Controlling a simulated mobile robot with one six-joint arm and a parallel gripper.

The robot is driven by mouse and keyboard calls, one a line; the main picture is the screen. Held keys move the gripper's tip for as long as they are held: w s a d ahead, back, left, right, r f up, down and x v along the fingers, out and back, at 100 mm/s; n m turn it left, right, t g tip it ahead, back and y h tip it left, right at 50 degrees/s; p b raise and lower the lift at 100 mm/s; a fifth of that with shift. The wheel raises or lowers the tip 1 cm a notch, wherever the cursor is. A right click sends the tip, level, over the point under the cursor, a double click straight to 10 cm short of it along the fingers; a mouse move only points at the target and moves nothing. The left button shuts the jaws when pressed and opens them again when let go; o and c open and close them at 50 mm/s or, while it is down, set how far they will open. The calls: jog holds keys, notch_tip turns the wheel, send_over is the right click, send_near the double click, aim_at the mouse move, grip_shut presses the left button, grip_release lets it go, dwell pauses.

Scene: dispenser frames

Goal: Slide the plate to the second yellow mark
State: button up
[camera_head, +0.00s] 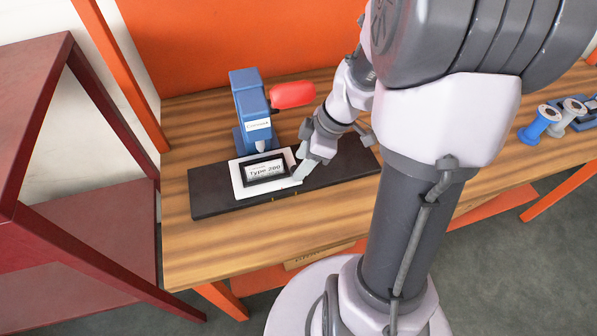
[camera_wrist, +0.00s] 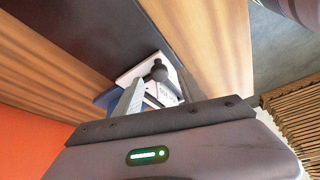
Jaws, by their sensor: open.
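The white plate (camera_head: 238,181) lies on the black base (camera_head: 340,172) of the dispenser, with a dark-framed label reading "Type 200" on it. Small yellow marks (camera_head: 272,200) show on the base's front edge, near the plate's right part. My gripper (camera_head: 303,165) is open at the plate's right edge, with a pale finger close to it. I cannot tell whether they touch. In the wrist view, the plate (camera_wrist: 137,72) is partly hidden behind the finger and a dark round knob.
The blue dispenser (camera_head: 250,105) with a red handle (camera_head: 293,95) stands behind the plate. Blue and grey spools (camera_head: 540,122) lie at the right of the wooden table (camera_head: 190,262). A dark red shelf (camera_head: 95,225) stands at the left. The base is clear to the plate's left.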

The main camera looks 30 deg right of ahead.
jog(key=x, duration=0.2)
jog(key=shift+a+f, duration=0.1)
jog(key=shift+f, duration=0.1)
jog(key=shift+w, duration=0.1)
grip_shut()
dwell(1.2)
